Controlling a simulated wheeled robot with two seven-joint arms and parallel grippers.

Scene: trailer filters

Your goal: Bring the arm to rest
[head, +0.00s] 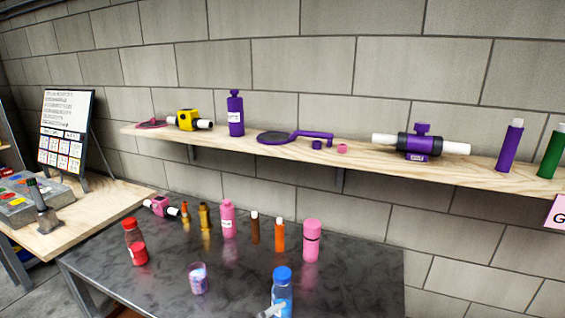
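Neither of my grippers can be made out in the head view, and no arm of mine shows clearly. A small pale shape crosses the lower front of the blue-capped bottle (282,290) at the bottom edge; I cannot tell what it is. The dark table (345,275) fills the lower middle, with several bottles standing apart on it.
A red-capped bottle (135,242), a purple-and-white cup (198,279) and a pink bottle (311,240) stand on the table. A wooden shelf (365,166) holding filters and bottles runs above it. A wooden bench (90,220) with a grey box (32,202) is at left.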

